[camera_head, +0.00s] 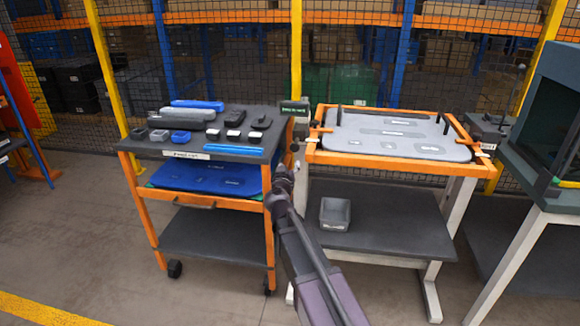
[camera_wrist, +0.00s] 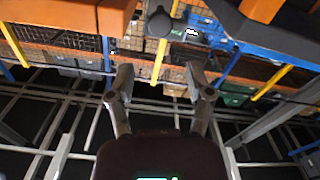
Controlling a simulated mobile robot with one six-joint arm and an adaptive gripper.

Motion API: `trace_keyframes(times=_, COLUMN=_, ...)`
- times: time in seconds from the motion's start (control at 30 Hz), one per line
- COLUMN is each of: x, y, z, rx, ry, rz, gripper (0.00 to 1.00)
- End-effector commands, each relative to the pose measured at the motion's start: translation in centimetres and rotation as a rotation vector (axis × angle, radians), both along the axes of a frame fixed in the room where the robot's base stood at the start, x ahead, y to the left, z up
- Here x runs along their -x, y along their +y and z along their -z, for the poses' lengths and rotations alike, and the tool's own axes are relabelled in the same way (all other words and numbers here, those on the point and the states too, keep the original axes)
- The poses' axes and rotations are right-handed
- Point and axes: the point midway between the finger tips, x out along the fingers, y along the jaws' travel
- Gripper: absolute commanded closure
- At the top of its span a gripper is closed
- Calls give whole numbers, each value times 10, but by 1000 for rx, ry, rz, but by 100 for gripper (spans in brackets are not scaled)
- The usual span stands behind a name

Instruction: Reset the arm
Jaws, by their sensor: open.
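My arm reaches up from the bottom of the head view, and my gripper (camera_head: 284,176) is in front of the gap between the parts cart (camera_head: 180,151) and the orange-framed worktable (camera_head: 390,161). In the wrist view the two fingers of my gripper (camera_wrist: 158,78) stand wide apart with nothing between them. Orange and dark structures show close by at the top left and top right of that view. In the head view the gripper is small and dark, and its fingers are hard to make out.
The cart top holds several grey, black and blue parts. A grey bin (camera_head: 335,214) stands on the worktable's lower shelf. A dark-framed machine (camera_head: 550,120) is at the right. Mesh fencing with yellow posts (camera_head: 108,70) runs behind. Floor at the front left is clear.

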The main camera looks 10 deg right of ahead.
Motion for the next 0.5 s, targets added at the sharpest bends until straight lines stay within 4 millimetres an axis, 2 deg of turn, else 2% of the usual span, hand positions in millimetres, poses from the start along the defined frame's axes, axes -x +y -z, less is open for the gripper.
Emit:
trace_keyframes(times=0.27, x=3, y=-5, z=2, rx=-6, ry=9, rz=17, gripper=33)
trace_keyframes(times=0.37, x=10, y=-15, z=6, rx=-14, ry=30, rz=52, gripper=33)
trace_keyframes(times=0.5, x=26, y=-38, z=19, rx=-38, ry=93, rz=136, gripper=33)
